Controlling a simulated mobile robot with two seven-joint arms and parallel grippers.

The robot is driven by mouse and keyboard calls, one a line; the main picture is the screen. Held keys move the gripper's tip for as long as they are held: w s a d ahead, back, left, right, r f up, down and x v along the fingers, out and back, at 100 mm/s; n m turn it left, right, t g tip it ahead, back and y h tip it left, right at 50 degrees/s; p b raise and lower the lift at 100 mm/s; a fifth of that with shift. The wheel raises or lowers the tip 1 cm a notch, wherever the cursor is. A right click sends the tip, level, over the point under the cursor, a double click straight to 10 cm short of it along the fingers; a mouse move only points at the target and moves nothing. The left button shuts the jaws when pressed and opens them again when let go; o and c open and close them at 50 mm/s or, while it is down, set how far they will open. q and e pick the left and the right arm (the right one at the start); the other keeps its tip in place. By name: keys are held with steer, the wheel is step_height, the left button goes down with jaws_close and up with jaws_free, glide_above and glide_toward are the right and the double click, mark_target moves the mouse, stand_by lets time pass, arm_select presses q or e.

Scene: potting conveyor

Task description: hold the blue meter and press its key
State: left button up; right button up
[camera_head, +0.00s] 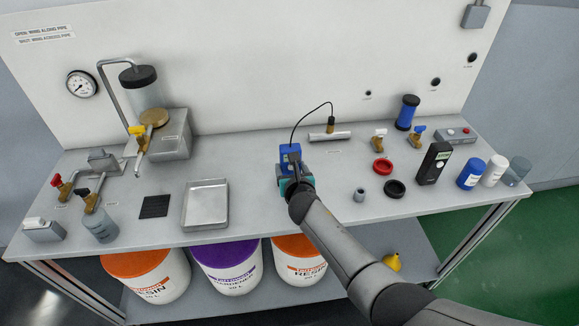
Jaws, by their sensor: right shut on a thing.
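The blue meter (290,154) is near the middle of the bench in the head view. A thin black cable loops from it to a brass-and-black probe (331,125) at a silver pipe piece (330,136). My right arm comes in from the lower right. My right gripper (291,171) is shut on the meter, and its own wrist hides the fingers and the meter's lower part. I cannot make out the meter's key or whether the meter touches the bench. My left gripper is not in view.
A metal tray (206,223) and dark mat (154,206) lie to the left. Red (383,166) and black (394,188) rings, a grey cup (360,195) and a black handheld device (433,163) are to the right. Valves and pipework (150,117) fill the back left.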

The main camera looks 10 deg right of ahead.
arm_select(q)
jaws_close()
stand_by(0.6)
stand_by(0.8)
